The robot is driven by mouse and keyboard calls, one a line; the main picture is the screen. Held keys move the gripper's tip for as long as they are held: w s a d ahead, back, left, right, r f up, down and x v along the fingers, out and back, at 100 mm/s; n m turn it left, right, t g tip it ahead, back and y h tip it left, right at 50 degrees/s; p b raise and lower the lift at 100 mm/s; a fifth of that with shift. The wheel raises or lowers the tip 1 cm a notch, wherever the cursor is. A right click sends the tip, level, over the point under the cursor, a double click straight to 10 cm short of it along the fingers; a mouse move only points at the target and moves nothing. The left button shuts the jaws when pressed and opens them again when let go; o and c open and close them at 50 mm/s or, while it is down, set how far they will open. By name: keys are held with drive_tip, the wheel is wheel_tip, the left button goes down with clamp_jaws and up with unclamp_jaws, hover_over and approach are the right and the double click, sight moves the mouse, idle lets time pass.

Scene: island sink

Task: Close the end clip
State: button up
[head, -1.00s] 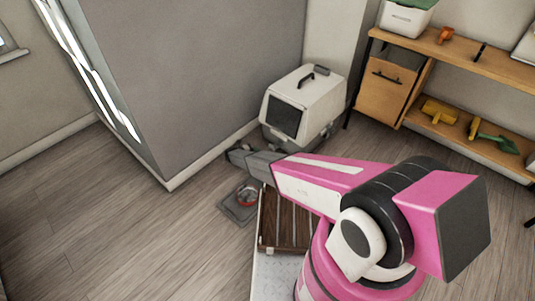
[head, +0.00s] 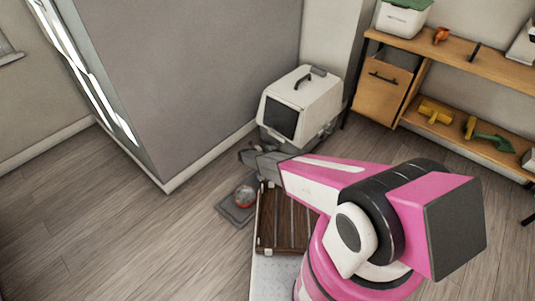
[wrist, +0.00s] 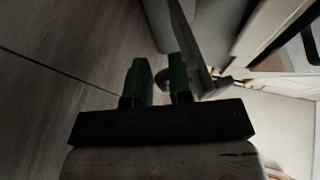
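A white pet carrier (head: 302,105) with a dark front panel and a black top handle stands on the floor by the grey wall. A grey clip (head: 318,71) shows at its top far edge. Which part is the end clip I cannot tell for sure. My gripper (head: 246,156) is low in front of the carrier's front left side. In the wrist view my gripper (wrist: 159,62) has two green fingers with a gap between them. A grey flat piece (wrist: 186,38) lies just beyond the right finger; contact is unclear.
A wooden shelf (head: 500,75) with a bin and tools stands at the right. Open floor spreads at the left.

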sight(268, 146)
clamp_jaws()
drive_tip(key=shift+r, duration=0.1)
drive_tip(key=shift+r+n+g+y, duration=0.3)
drive_tip(key=shift+r+g+y, duration=0.5)
drive_tip(key=shift+r, duration=0.4)
drive_tip(key=r+y, duration=0.1)
drive_tip(key=g, duration=0.1)
drive_tip(key=r+g+y, duration=0.1)
drive_tip(key=shift+w+d+r+n+y, duration=0.25)
drive_tip(key=shift+w+r+n+y, duration=0.05)
drive_tip(key=shift+n, duration=0.1)
drive_tip(key=shift+w+d+r, duration=0.15)
drive_tip(key=shift+w+r, duration=0.1)
drive_tip(key=shift+r, duration=0.2)
drive_tip(key=shift+w+d+r, duration=0.15)
drive_tip(key=shift+w+r, duration=0.05)
drive_tip(key=shift+r, duration=0.25)
drive_tip(key=shift+w+d+r, duration=0.65)
drive_tip(key=shift+w+r, duration=0.2)
drive_tip(key=shift+r, duration=0.15)
